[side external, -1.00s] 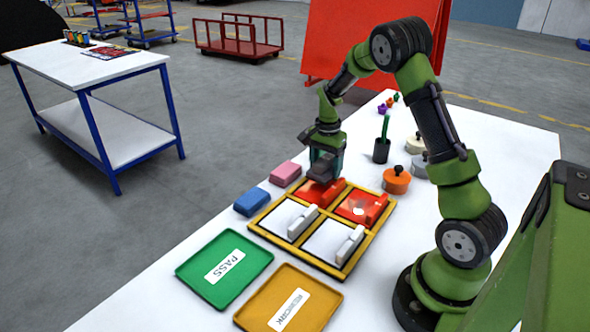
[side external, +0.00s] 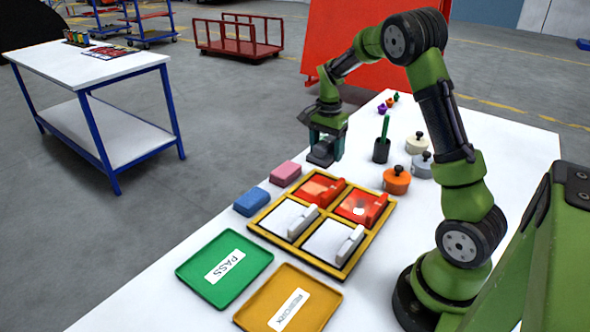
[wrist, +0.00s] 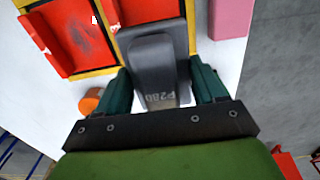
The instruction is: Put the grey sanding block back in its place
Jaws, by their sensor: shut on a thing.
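My gripper (side external: 326,143) is shut on the grey sanding block (side external: 321,157), low over the white table, behind the pink block in the side view. I cannot tell whether the block touches the table. In the wrist view the grey block (wrist: 157,70), marked P280, sits between the two dark green fingers of my gripper (wrist: 162,88). The pink block (side external: 286,173) and the blue block (side external: 251,201) lie in a row along the table's left edge. The pink block also shows in the wrist view (wrist: 231,18), apart from the grey one.
A yellow-framed fixture (side external: 345,271) holds two red and two white panels. A green PASS tray (side external: 190,270) and an amber tray (side external: 328,290) lie in front. An orange knobbed pot (side external: 396,183) and a dark cup (side external: 381,152) with a green stick stand to the right.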

